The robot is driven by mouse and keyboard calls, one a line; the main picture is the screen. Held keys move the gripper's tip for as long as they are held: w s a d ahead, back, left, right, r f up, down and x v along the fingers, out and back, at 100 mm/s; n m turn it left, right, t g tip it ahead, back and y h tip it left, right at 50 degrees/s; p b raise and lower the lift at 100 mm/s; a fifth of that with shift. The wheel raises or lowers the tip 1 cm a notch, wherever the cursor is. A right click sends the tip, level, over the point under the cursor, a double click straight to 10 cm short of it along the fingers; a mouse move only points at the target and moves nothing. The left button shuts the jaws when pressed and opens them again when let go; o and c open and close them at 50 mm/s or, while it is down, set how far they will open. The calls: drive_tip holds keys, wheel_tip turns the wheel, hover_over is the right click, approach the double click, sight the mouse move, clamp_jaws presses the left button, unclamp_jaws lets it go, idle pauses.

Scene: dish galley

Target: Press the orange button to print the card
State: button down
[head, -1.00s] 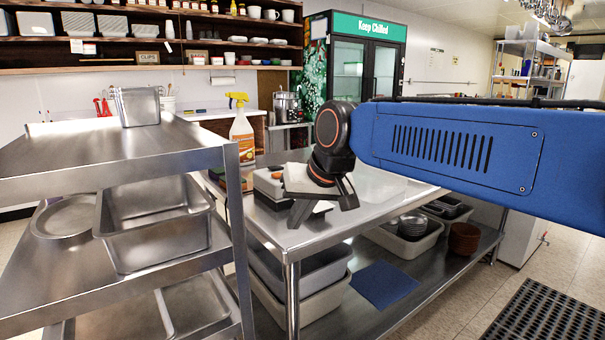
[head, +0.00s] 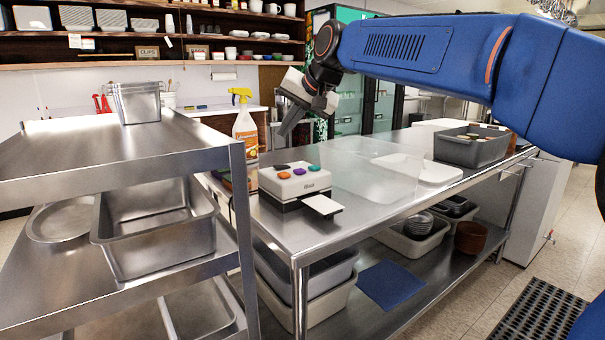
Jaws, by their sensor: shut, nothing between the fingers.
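A white and black card printer (head: 268,184) stands on the steel table. Its sloped top carries several coloured buttons: an orange button (head: 284,175) near the front, a purple one, a green one and a reddish one behind. A white card (head: 323,205) sticks out of the printer's front, over the tabletop. My gripper (head: 284,131) is up in the air above and behind the printer, clear of the buttons. Its fingers are together, point down to the left and hold nothing.
A yellow-topped spray bottle (head: 244,130) stands behind the printer. A clear sheet (head: 365,170), a white tray (head: 425,168) and a grey bin (head: 470,150) are to the right on the table. A steel shelf cart (head: 110,150) stands close on the left.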

sight(287, 175)
drive_tip(key=shift+w+r, duration=0.15)
drive_tip(key=shift+w, duration=0.1)
drive_tip(key=shift+f, duration=4.45)
drive_tip(key=shift+f, duration=0.2)
drive_tip(key=shift+f, duration=0.2)
